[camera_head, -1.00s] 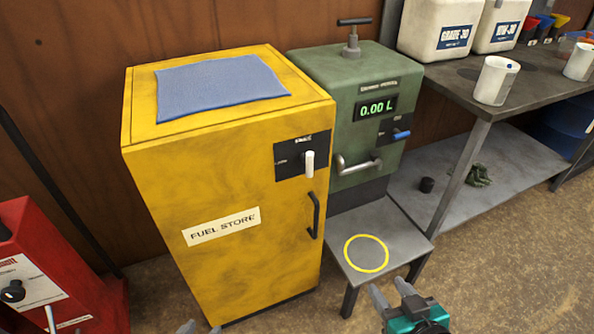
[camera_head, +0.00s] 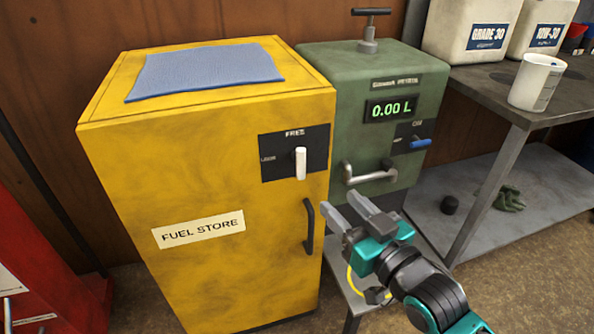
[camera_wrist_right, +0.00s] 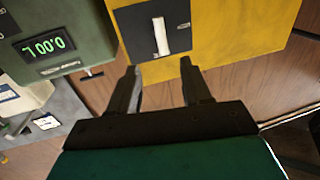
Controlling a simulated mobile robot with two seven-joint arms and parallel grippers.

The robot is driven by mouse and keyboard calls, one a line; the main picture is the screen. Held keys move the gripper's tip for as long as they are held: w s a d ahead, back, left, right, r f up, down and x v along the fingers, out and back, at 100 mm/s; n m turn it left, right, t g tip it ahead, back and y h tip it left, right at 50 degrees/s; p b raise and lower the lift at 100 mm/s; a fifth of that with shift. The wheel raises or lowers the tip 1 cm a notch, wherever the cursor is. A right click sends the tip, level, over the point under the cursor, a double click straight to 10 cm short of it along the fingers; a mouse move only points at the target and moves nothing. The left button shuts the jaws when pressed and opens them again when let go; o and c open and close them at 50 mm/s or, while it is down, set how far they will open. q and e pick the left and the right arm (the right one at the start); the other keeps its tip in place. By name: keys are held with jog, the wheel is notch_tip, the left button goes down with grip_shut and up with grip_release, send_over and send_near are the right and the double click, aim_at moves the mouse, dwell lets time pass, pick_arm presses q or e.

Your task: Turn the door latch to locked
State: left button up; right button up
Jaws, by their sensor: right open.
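The yellow fuel store cabinet (camera_head: 200,190) stands left of centre with its door shut. The latch also shows in the right wrist view (camera_wrist_right: 160,37), ahead of the fingers. My right gripper (camera_head: 351,211) is open and empty, below and right of the latch, apart from it, in front of the green dispenser. Its fingers also show in the right wrist view (camera_wrist_right: 160,80). My left gripper is not in view.
A black door handle (camera_head: 310,226) is below the latch. A workbench (camera_head: 500,90) with a white cup (camera_head: 537,82) is at the right.

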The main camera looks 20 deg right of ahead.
aim_at(304, 166)
jog(key=b+x, duration=0.2)
jog(key=x, duration=0.9)
jog(key=shift+w+a, duration=0.25)
jog(key=shift+w, duration=0.6)
jog(key=c, duration=0.4)
grip_shut()
